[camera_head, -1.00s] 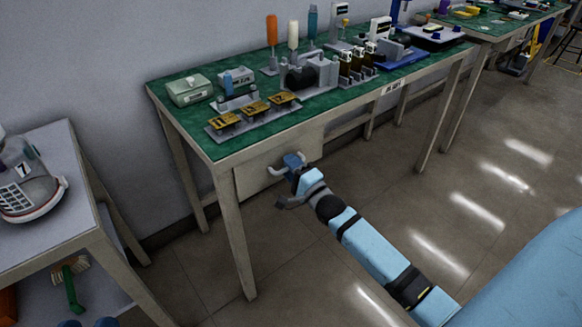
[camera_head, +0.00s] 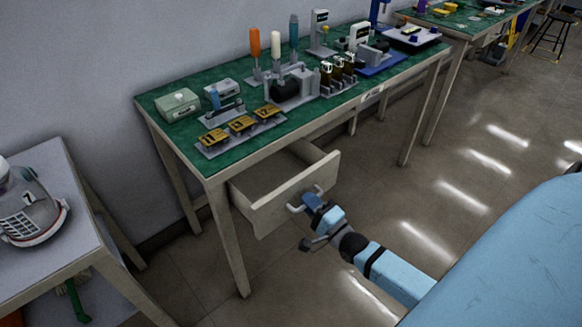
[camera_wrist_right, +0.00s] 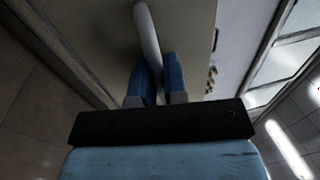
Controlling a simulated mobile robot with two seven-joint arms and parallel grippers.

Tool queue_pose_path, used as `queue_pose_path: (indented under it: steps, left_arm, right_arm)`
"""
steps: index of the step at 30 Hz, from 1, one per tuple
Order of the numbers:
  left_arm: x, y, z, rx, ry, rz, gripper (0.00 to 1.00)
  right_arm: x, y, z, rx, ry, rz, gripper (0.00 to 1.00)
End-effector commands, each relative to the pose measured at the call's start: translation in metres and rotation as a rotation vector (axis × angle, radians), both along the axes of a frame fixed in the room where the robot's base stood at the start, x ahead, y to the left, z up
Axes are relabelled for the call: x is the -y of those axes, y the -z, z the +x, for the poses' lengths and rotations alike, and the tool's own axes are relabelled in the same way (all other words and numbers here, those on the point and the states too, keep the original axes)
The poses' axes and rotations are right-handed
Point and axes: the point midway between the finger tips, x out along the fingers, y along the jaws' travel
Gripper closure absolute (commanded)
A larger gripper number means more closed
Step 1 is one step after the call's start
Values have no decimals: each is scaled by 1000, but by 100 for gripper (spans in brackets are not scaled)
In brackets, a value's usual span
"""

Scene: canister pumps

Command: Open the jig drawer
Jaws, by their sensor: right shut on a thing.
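The jig drawer (camera_head: 290,192) is a pale box under the left part of the green-topped workbench (camera_head: 222,172). It stands pulled out from the bench, and its inside shows from above. My right gripper (camera_head: 312,200) is at the drawer's front, with its blue fingers shut on the pale bar handle (camera_head: 295,208). In the right wrist view the handle (camera_wrist_right: 147,35) runs between the two blue fingers (camera_wrist_right: 158,78), and the drawer front (camera_wrist_right: 185,25) lies behind it. My left gripper is not in view.
The bench top holds a tray of yellow-topped jigs (camera_head: 240,127), a green box (camera_head: 177,104) and several upright tools.

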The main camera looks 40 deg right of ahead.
Motion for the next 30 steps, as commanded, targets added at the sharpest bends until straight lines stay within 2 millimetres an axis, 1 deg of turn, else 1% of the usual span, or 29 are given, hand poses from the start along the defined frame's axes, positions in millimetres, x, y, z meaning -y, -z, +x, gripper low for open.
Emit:
queue_pose_path:
  steps: [1,3,6,10,15,26,27,29,30]
  left_arm:
    - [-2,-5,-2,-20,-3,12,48]
    - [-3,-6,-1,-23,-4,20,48]
    - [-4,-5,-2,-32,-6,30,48]
    - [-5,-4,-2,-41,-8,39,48]
    - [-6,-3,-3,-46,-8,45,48]
    - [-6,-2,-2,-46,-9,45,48]
    - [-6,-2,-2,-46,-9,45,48]
    - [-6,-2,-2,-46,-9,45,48]
    - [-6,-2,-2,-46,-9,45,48]
  right_arm:
    - [2,-6,-14,-5,-1,-2,100]
    - [3,-5,-30,-3,-1,-1,100]
    - [5,-4,-49,-2,0,-1,100]
    - [6,-3,-66,0,-1,-2,100]
    - [7,-1,-77,2,0,-1,100]
    - [7,0,-78,3,0,-1,100]
    - [7,0,-78,3,0,-1,78]
    - [7,0,-78,3,0,-1,65]
    - [7,0,-78,3,0,-1,64]
